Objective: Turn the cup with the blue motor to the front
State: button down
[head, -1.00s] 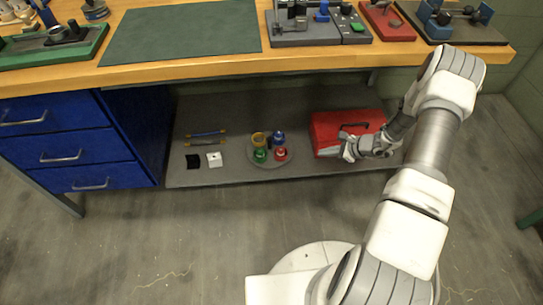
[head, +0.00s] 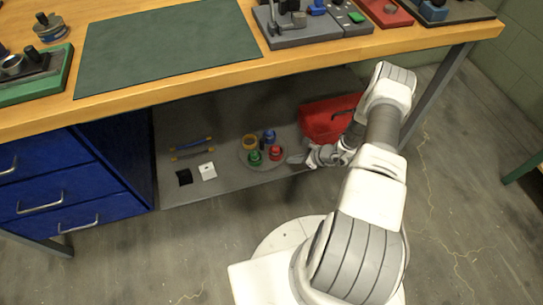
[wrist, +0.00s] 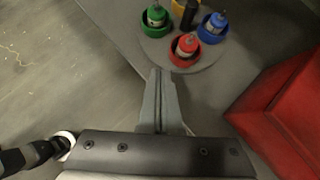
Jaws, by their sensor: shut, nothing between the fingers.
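A grey round turntable (head: 246,160) lies on the lower shelf and bears several coloured cups around a dark centre post (wrist: 188,14). The cup with the blue motor (head: 269,137) is at its back right; it also shows in the wrist view (wrist: 213,27). The red cup (head: 275,153) is at the right front, the green cup (head: 254,158) at the front and the yellow cup (head: 249,142) at the back left. My gripper (head: 293,158) is shut and empty, just right of the turntable. In the wrist view its fingertips (wrist: 160,74) point toward the rim below the red cup, apparently not touching any cup.
A red toolbox (head: 320,122) stands on the shelf right of the turntable, close to my wrist. A black block (head: 184,177), a white block (head: 207,171) and two small bars (head: 192,149) lie to the left. The workbench top (head: 180,82) overhangs the shelf.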

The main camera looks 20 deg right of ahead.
aim_at(262, 159)
jog(key=b+x, duration=0.4)
jog(key=x, duration=0.6)
jog(key=shift+s+d+f, duration=0.1)
jog(key=shift+f, duration=0.1)
jog(key=shift+w+a+r+b, duration=0.15)
jog(key=shift+w+a+b, duration=0.3)
jog(key=shift+w+a, duration=0.45)
jog(key=shift+w+a+r, duration=0.15)
jog(key=shift+w+a, duration=0.35)
jog(key=shift+w, duration=0.05)
